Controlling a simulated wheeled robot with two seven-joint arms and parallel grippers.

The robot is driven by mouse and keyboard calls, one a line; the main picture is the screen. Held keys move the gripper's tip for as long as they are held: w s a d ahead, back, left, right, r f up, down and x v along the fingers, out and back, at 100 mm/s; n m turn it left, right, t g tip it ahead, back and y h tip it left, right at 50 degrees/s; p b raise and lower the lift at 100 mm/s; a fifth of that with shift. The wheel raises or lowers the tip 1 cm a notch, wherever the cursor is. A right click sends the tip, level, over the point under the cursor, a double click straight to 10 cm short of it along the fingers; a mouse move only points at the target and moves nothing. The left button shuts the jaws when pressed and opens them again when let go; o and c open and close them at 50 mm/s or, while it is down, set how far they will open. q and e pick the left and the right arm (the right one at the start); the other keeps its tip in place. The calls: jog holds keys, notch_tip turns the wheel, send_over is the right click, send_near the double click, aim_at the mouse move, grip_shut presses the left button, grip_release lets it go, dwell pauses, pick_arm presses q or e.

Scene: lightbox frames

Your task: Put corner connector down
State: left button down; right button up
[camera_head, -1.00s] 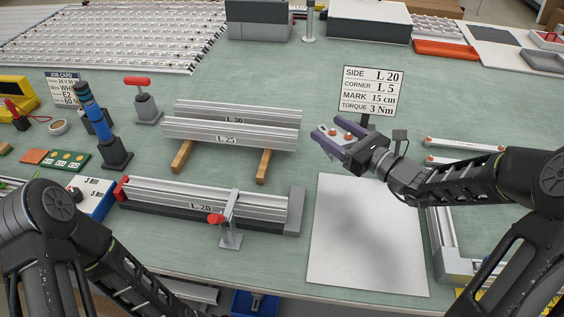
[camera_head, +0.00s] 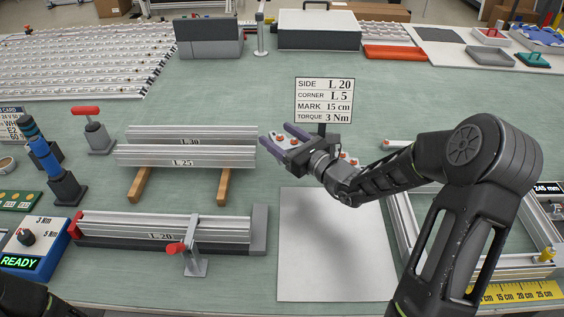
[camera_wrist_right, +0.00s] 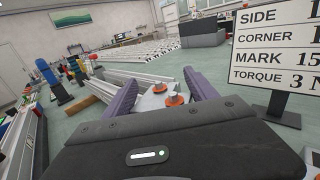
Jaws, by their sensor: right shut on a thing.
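My right gripper (camera_head: 284,144) is shut on the corner connector (camera_head: 282,142), a pale metal plate with orange-red knobs. In the head view it is held in the air in front of the sign. The right wrist view shows the connector (camera_wrist_right: 155,101) between the two purple fingers. A white sheet (camera_head: 325,245) lies on the bench below and nearer than the gripper; it is bare. Only a dark part of my left arm shows at the bottom left of the head view; its gripper is out of view.
The sign (camera_head: 324,100) stands just behind the gripper. L 25 and L 30 profiles (camera_head: 185,155) rest on wooden bars to the left. An L 20 profile (camera_head: 160,228) sits in a clamp fixture. A metal frame (camera_head: 410,225) lies right of the sheet, partly behind my arm.

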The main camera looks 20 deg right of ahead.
jog(key=shift+f, duration=1.4)
jog(key=shift+f, duration=0.1)
jog(key=shift+f, duration=2)
jog(key=o, duration=1.5)
jog(key=shift+f, duration=0.15)
jog(key=shift+c, duration=0.2)
